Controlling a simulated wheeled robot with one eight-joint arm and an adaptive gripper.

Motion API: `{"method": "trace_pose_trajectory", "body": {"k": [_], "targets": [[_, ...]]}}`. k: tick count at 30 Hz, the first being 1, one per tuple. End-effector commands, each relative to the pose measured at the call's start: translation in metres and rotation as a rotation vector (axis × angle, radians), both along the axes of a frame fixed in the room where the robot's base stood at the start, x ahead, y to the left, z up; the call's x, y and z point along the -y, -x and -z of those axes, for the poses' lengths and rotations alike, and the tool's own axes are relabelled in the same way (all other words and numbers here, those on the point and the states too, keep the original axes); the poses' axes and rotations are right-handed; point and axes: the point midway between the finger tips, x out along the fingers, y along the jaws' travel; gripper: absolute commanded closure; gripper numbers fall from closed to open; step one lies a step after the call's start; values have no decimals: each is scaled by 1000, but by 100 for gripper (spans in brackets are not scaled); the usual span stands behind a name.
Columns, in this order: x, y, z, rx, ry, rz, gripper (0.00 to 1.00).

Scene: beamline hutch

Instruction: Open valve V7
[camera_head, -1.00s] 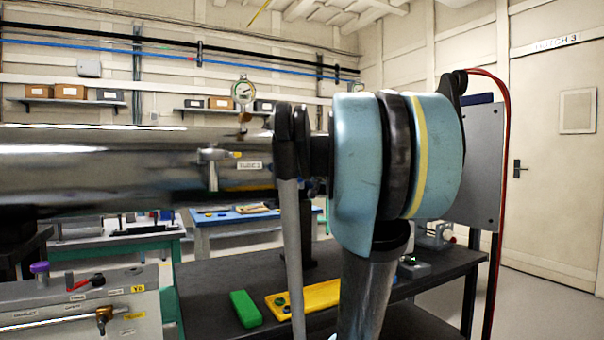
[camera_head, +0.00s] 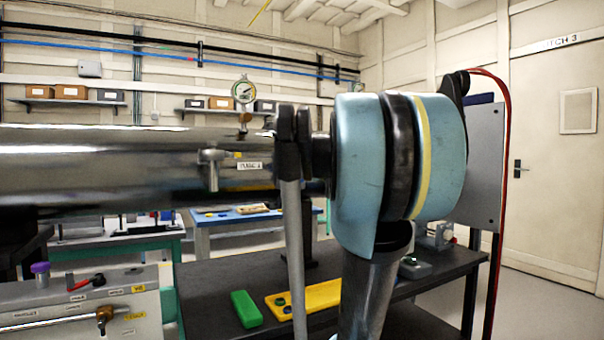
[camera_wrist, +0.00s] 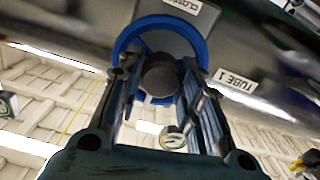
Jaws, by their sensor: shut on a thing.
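In the wrist view, a blue ring-shaped handwheel (camera_wrist: 125,42) sits against a metal tube (camera_wrist: 285,75). At its middle is a round dark grey hub (camera_wrist: 160,76). My gripper (camera_wrist: 163,66) has one finger on each side of the hub and is shut on it; the fingertips are partly hidden behind the wheel. A white label (camera_wrist: 181,6) starting "CLOS" is above the wheel, cut off by the frame edge. A "TUBE 1" label (camera_wrist: 236,81) is to its right. No V7 tag can be read on this wheel. My gripper does not show in the head view.
In the head view, the long metal tube (camera_head: 90,165) crosses the left. Below are a grey panel (camera_head: 60,310) with a red-handled lever (camera_head: 86,282), and a dark bench (camera_head: 205,280) with a green block (camera_head: 246,308) and yellow tray (camera_head: 318,297). A gauge (camera_head: 243,91) stands above the tube.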

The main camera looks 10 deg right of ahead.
Motion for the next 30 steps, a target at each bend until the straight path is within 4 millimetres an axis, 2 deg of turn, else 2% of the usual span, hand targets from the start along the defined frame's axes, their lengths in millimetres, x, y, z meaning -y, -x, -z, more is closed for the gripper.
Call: {"method": "trace_pose_trajectory", "body": {"k": [9, 21, 22, 24, 30], "targets": [[-1, 1, 1, 24, 80, -1, 91], [-1, 0, 1, 26, 84, -2, 91], [-1, 0, 1, 26, 84, -2, 65], [-1, 0, 1, 26, 83, -2, 49], [0, 2, 1, 25, 82, -2, 46]]}}
